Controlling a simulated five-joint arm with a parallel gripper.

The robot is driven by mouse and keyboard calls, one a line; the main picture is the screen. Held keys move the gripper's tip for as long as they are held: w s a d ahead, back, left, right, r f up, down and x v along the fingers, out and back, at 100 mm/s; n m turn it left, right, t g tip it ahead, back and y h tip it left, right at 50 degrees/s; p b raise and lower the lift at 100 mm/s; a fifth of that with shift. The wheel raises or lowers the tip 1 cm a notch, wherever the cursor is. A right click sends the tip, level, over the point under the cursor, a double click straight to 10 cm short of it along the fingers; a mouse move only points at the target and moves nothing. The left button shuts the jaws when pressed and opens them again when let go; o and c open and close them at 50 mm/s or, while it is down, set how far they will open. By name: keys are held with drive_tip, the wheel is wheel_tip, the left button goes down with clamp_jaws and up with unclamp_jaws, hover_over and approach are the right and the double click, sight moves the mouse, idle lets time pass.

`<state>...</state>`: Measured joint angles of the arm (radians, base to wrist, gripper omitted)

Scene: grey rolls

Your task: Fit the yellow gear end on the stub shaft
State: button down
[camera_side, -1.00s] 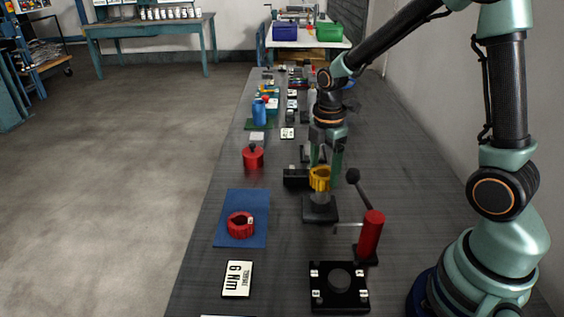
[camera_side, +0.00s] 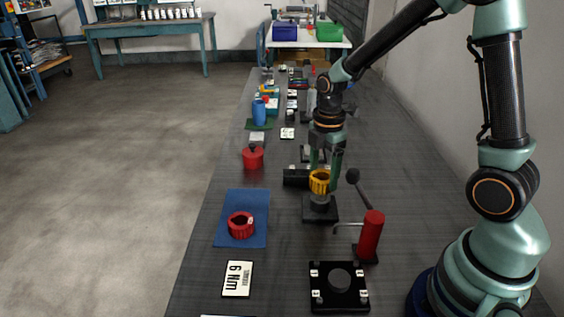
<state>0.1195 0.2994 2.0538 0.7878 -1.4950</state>
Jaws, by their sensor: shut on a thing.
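My gripper (camera_side: 324,166) points down over the middle of the bench and is shut on the yellow gear end (camera_side: 319,184). The yellow gear end is at the top of a grey stub shaft (camera_side: 320,201), which stands upright on a black square base (camera_side: 320,213). I cannot tell from this view whether the gear end is around the shaft or only resting on its top. The fingers hide part of the gear end's far side.
A red lever press (camera_side: 369,235) with a black knob stands close by at the right front. A red ring (camera_side: 240,224) lies on a blue mat (camera_side: 232,240) at the left. A black plate (camera_side: 321,297), a "6 Nm" card (camera_side: 237,279) and a red pot (camera_side: 253,158) are nearby.

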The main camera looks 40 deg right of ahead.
sight(322, 182)
drive_tip(key=shift+f, duration=1.25)
drive_tip(key=shift+f, duration=0.35)
drive_tip(key=shift+f, duration=0.1)
unclamp_jaws()
wheel_tip(322, 182, up, 12)
